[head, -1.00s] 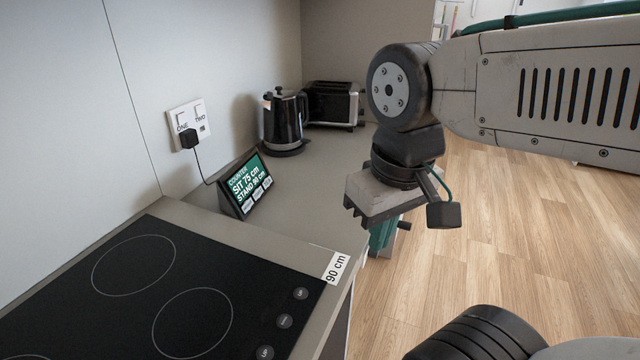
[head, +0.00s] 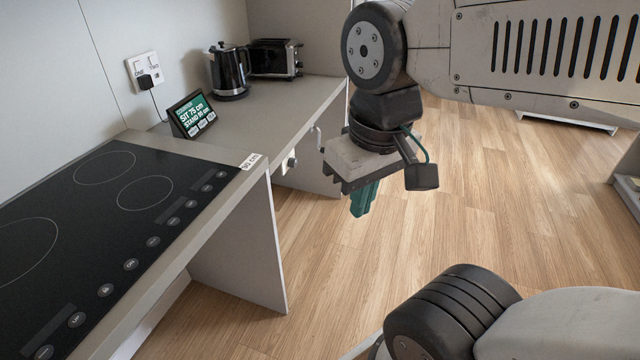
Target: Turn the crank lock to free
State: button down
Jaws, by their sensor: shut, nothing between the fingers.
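A small metal crank (head: 318,138) sticks out from the front edge of the lower counter, left of my gripper. Beside it, a pale plate with a dark round knob (head: 290,163) sits on the same front face; it may be the crank lock, but it is too small to read its setting. My gripper (head: 362,205) points down with its teal fingers shut and empty. It hangs over the floor in front of the counter, to the right of the crank and apart from it in the picture.
The lower counter (head: 262,112) holds a black kettle (head: 229,75), a toaster (head: 275,60) and a height display (head: 192,116). A black cooktop (head: 70,215) stands nearer on the left, its side panel (head: 240,255) reaching the floor. The wood floor (head: 510,200) is clear on the right.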

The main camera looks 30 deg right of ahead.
aim_at(292, 163)
jog(key=z, duration=0.7)
jog(key=i, duration=1.2)
jog(key=u, duration=0.35)
jog(key=k, duration=0.5)
jog(key=u, duration=1.2)
jog(key=i, duration=0.55)
jog(key=z, duration=0.4)
